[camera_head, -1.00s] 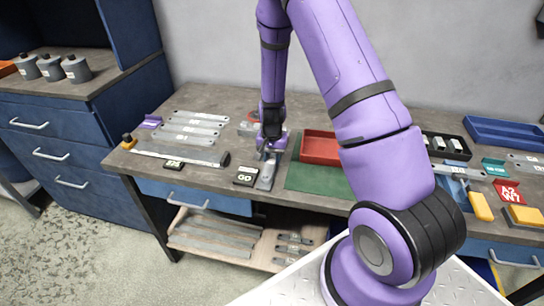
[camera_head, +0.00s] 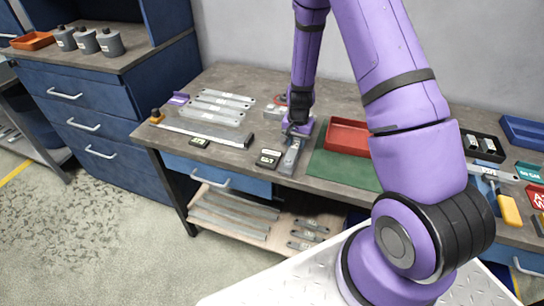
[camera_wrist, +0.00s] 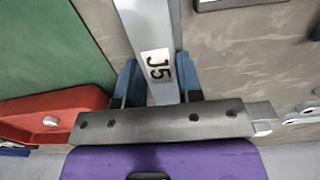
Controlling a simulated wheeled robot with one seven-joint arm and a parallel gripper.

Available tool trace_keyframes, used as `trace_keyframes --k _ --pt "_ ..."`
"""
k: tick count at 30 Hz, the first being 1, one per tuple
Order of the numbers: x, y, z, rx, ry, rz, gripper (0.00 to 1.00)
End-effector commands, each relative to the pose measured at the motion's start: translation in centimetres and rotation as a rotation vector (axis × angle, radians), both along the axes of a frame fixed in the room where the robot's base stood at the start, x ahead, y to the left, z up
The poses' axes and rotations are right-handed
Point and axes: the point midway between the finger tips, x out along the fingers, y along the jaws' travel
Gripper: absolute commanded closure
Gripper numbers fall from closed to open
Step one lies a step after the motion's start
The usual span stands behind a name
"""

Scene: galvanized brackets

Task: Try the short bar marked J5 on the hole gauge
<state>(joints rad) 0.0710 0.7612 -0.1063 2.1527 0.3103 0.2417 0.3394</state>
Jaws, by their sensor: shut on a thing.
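The short bar marked J5 (camera_wrist: 157,55) is a flat grey metal bar with a white label, running lengthwise between the fingers in the wrist view. My gripper (camera_wrist: 157,82) is shut on it, with a blue finger on each side near the label. In the head view my gripper (camera_head: 297,130) is low over the bench's front part, and the grey bar (camera_head: 290,158) points toward the front edge. I cannot tell whether the bar touches the bench. I cannot make out the hole gauge for certain.
Several grey bars (camera_head: 222,105) lie on the left of the bench (camera_head: 240,82). More bars lie on the lower shelf (camera_head: 262,212).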

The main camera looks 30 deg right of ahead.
Motion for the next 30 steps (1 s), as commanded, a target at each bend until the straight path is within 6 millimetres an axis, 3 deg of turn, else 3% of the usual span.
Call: trace_keyframes --k 20,30 --pt "0.0 0.0 0.1 -0.001 -0.001 0.000 0.97" --pt "0.0 0.0 1.6 0.000 -0.001 0.000 0.97"
